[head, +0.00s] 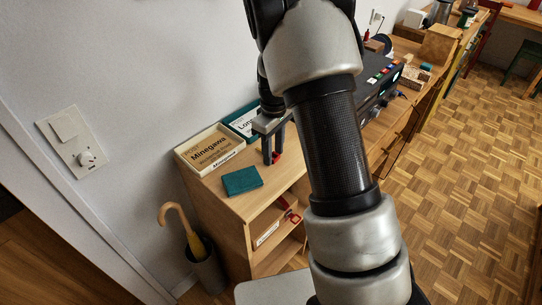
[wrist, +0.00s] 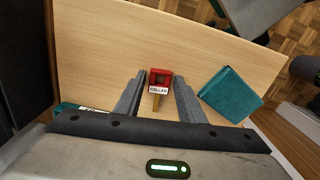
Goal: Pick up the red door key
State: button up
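The red door key (wrist: 160,79) has a red head, a white tag reading "CELLAR" and a brass-coloured part toward my gripper. It lies between the two fingers of my gripper (wrist: 160,76), with a narrow gap on each side in the wrist view, so the gripper looks open. In the head view my gripper (head: 271,152) points down at the wooden cabinet top, and a bit of the red key (head: 277,157) shows beside the fingers. Whether the fingertips touch the top cannot be told.
A teal book or box (head: 242,180) lies on the wooden cabinet (head: 224,203), close to the fingers. A "Minegawa" tray (head: 209,150) stands against the wall. A black device (head: 381,82) is farther back. An umbrella stand (head: 207,268) is on the floor at left.

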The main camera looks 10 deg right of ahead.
jog(key=c, duration=0.7)
jog(key=shift+r, duration=0.1)
notch_tip(320, 180, up, 10)
jog(key=p, duration=0.1)
dwell(0.6)
